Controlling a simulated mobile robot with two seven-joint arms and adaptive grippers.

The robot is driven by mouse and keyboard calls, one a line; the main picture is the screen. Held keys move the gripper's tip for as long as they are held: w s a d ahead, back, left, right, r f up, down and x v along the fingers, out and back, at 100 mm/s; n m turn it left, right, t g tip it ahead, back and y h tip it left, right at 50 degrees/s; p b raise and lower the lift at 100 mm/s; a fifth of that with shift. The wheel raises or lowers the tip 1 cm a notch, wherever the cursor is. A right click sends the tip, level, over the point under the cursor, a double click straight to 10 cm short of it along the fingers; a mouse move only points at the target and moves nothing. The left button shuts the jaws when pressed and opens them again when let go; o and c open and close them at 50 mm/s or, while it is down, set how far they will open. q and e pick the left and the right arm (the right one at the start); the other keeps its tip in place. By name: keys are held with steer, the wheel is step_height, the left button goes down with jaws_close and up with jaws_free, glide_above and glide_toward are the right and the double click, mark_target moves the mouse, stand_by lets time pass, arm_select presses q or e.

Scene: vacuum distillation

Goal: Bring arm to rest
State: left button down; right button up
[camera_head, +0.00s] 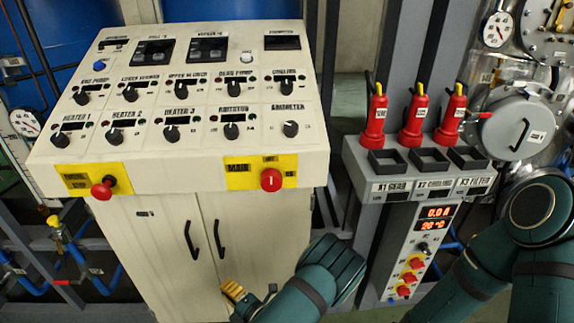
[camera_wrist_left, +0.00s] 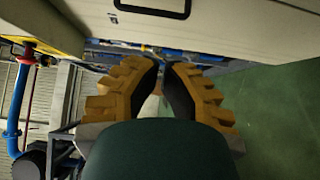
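My left gripper (camera_head: 234,297) has yellow-orange fingers and is low in front of the cabinet doors in the head view. In the left wrist view the two ribbed fingers (camera_wrist_left: 164,72) with dark pads stand apart, with a narrow gap and nothing held between them. A dark green arm link reaches it at the bottom centre. My other dark green arm shows at the right edge of the head view; its gripper is out of the picture.
A cream control cabinet (camera_head: 180,185) with knobs and red buttons stands close to the left gripper; its black door handles (camera_head: 219,238) are just above. A grey stand (camera_head: 372,190) holds three red bottle-shaped items (camera_head: 414,115). Blue pipes (camera_wrist_left: 14,110) run at left; green floor (camera_wrist_left: 275,110) is clear at right.

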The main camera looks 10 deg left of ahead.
arm_select(q)
steer(key=s+d+f+n+g+h, duration=0.2)
steer(key=s+f+n+g+h, duration=0.2)
steer(key=s+n+g, duration=0.45)
steer(key=s+d+f+n+g+h, duration=0.1)
steer(key=s+f+n+g+h, duration=0.35)
steer(key=s+n, duration=0.7)
steer(key=s+d+r+n+g+h, duration=0.2)
steer(key=d+n+h, duration=0.4)
steer(key=d+n, duration=0.2)
steer(key=w+d+r+n+t+h, duration=0.3)
steer(key=w+n, duration=0.6)
steer(key=n, duration=0.7)
step_height(320, 180, up, 4)
steer(key=t+h, duration=0.2)
steer(key=t, duration=0.2)
steer(key=shift+d+f+t, duration=0.2)
steer(key=shift+d+t, duration=0.1)
